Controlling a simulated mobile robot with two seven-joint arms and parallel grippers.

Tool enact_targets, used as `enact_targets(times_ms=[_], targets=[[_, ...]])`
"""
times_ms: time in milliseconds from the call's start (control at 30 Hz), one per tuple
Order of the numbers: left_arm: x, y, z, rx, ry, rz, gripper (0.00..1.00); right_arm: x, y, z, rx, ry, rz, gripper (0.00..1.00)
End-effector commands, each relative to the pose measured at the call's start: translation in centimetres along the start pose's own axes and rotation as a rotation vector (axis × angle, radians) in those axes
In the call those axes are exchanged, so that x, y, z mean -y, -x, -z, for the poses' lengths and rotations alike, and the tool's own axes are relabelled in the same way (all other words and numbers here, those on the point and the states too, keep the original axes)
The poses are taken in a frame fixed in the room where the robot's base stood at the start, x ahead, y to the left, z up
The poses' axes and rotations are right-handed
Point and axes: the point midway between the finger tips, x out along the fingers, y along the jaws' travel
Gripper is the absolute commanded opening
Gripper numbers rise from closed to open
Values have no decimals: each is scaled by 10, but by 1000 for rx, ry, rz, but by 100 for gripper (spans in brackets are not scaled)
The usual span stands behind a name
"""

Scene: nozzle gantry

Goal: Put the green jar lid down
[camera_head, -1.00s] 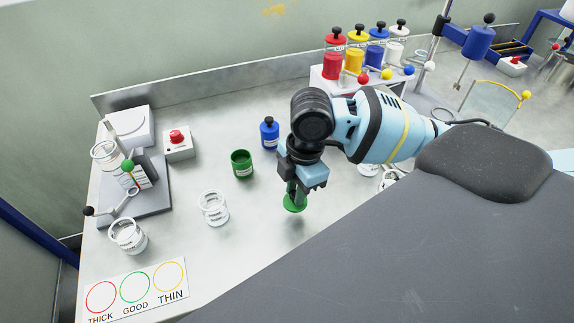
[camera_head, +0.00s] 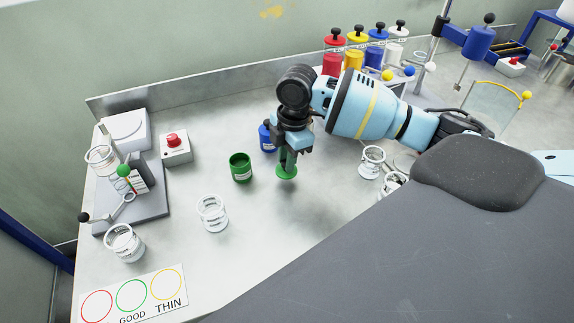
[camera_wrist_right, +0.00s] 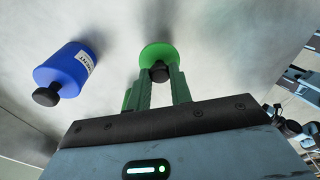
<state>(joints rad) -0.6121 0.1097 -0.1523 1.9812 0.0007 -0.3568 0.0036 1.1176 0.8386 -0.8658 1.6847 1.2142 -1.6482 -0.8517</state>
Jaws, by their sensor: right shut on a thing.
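The green jar lid (camera_head: 287,173) is a flat green disc with a dark knob, held under my right gripper (camera_head: 288,155). In the right wrist view, the gripper's green fingers (camera_wrist_right: 158,88) are shut on the knob of the lid (camera_wrist_right: 158,54). The lid is close over the bench; I cannot tell whether it touches. The open green jar (camera_head: 241,168) stands on the bench to the left of the lid. My left gripper does not show.
A blue jar with a black knob (camera_head: 267,138) stands just behind the gripper, and also shows in the right wrist view (camera_wrist_right: 68,68). Clear empty jars (camera_head: 212,213) stand front left. A red-button box (camera_head: 176,147) is at the back left. Bench in front of the lid is clear.

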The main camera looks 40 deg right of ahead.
Motion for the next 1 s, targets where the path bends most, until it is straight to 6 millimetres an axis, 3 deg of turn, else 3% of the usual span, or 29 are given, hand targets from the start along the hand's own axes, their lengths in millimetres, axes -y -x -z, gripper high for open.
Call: enact_targets(times_ms=[100, 200, 567, 600, 767, 1000], targets=[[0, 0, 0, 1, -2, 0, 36, 2, -21, -3, 3, 0, 6, 0], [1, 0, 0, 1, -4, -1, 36, 2, -29, -4, 2, 0, 4, 0], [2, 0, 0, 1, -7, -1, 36, 2, -32, -4, 2, 0, 4, 0], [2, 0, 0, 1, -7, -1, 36, 2, -32, -4, 2, 0, 3, 22], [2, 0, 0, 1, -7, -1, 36, 2, -32, -4, 2, 0, 3, 43], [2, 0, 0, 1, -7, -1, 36, 2, -32, -4, 2, 0, 3, 43]])
